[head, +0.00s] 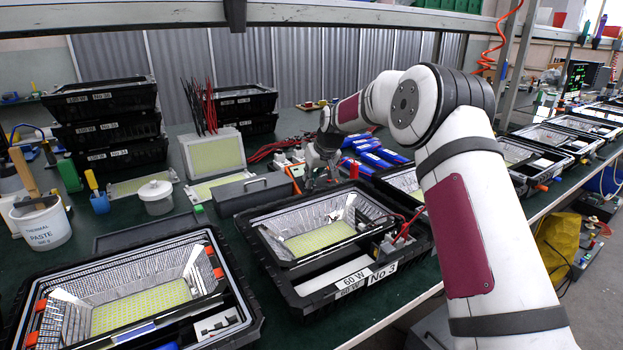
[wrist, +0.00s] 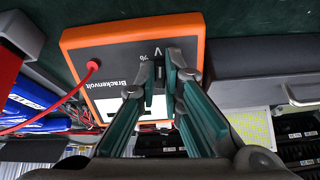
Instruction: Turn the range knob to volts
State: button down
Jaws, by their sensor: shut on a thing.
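The meter (wrist: 85,42) has an orange rim and a dark face lettered "Brackenvolt", and it fills the middle of the wrist view. The marks "V" and "%" show on its face beside my fingertips. My gripper (wrist: 159,75) is over the meter face, its green-lined fingers closed in on the range knob. The knob is mostly hidden between the fingertips, so its pointer cannot be read. A red plug and lead (wrist: 92,65) are in the meter at the left. In the head view my gripper (head: 320,172) is behind the open housing, and the meter is mostly hidden.
A grey lidded box (head: 250,193) stands close to the left of my gripper. Blue packs (head: 375,155) lie to its right. The open floodlight housing No 3 (head: 378,274) is in front. Stacked housings (head: 105,155) and upright red and black leads (head: 208,108) stand further left.

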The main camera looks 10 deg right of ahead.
jog(key=shift+n, duration=0.6)
jog(key=c, duration=1.7)
grip_release()
jog(key=shift+v, duration=5.95)
